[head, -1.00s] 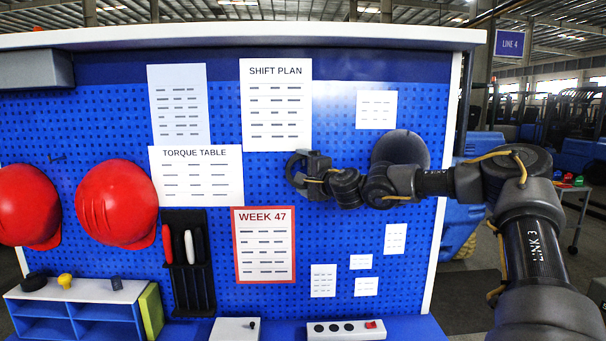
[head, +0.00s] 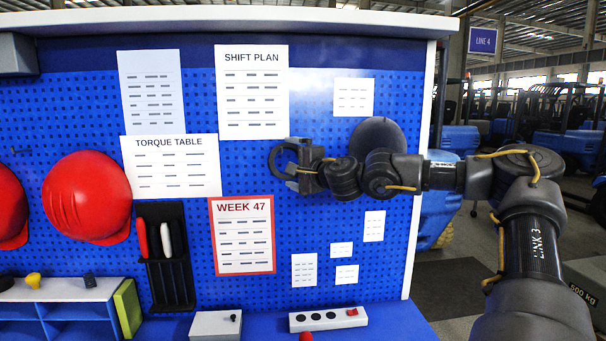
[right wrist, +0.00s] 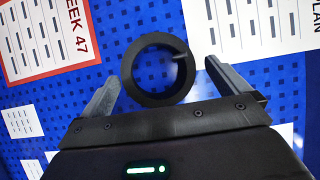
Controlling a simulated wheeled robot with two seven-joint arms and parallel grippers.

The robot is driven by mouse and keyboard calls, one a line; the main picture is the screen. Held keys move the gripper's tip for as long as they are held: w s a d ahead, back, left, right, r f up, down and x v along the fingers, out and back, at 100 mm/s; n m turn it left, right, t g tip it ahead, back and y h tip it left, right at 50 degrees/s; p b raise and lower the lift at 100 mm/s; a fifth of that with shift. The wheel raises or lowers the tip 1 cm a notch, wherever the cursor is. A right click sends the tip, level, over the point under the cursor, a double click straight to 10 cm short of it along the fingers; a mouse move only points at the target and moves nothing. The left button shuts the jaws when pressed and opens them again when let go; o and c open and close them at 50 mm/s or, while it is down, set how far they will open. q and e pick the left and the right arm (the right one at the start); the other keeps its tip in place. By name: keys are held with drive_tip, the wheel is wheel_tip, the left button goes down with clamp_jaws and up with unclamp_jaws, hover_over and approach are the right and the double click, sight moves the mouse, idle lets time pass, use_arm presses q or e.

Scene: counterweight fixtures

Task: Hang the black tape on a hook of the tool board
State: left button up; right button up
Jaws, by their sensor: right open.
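The black tape (right wrist: 160,99) is a ring against the blue pegboard of the tool board (head: 335,220). In the right wrist view a small grey hook (right wrist: 181,56) passes through its hole at the rim that is uppermost on the board, so the tape appears to hang on it. In the head view the tape (head: 274,160) is left of my right gripper (head: 294,170). In the right wrist view the right gripper (right wrist: 160,74) is open, one finger on each side of the tape, with gaps visible. My left gripper is not in view.
Paper sheets, including the red-framed WEEK 47 sheet (head: 242,236), surround the spot. A red helmet (head: 86,196) and a black tool holder (head: 170,265) are on the board to the left. A power strip (head: 328,319) lies below. The board's right edge (head: 418,230) is behind my arm.

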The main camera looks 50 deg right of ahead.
drive_tip(key=shift+s+a+b, duration=0.25)
drive_tip(key=shift+s+b, duration=0.15)
drive_tip(key=shift+s, duration=0.85)
drive_tip(key=shift+s+a+b, duration=0.2)
drive_tip(key=shift+s+b, duration=0.2)
drive_tip(key=shift+s, duration=0.85)
